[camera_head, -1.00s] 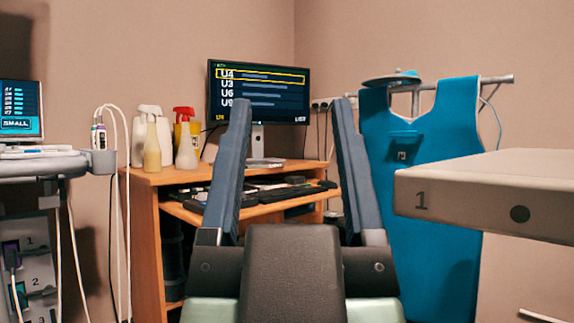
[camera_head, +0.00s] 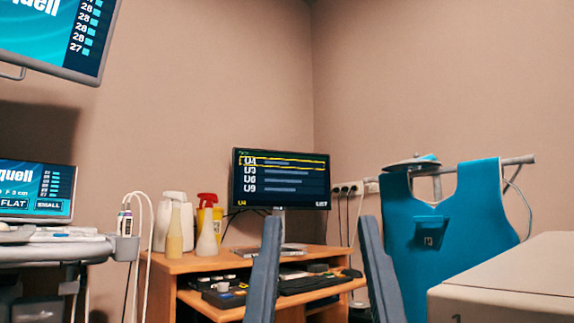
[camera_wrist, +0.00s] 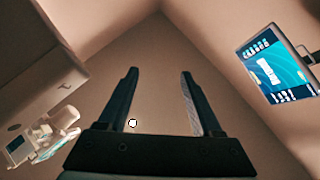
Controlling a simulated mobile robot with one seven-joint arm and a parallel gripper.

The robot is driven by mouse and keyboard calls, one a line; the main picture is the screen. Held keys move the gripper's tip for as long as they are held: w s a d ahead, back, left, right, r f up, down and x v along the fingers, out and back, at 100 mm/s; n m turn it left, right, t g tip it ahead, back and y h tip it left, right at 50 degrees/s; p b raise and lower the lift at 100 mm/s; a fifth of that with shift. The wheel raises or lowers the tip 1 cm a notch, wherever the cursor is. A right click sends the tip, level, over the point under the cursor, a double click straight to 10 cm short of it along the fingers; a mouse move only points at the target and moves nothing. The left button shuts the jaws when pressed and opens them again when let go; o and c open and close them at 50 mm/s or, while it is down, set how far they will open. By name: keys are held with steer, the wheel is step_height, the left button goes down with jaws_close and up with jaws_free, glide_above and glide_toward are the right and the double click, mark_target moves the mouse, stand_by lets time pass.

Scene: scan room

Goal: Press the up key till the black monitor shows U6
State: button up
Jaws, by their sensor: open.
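The black monitor (camera_head: 280,180) stands on the wooden desk (camera_head: 185,264). It lists U4, U3, U6 and U9; a yellow frame is around the top row, U4, and small yellow text at the lower left reads U4. A dark keyboard (camera_head: 312,284) lies on the desk's lower shelf, partly behind my gripper; its up key is too small to make out. My gripper (camera_head: 320,222) is open and empty in front of the desk, its fingers pointing up in the head view. In the wrist view its open fingers (camera_wrist: 160,73) point at bare walls and a corner.
Bottles (camera_head: 207,236) stand on the desk's left. An ultrasound cart (camera_head: 60,250) is at left, with a big screen (camera_head: 60,30) above. A blue apron (camera_head: 450,215) hangs at right, behind a pale table (camera_head: 515,275).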

jaws_close()
stand_by(1.5)
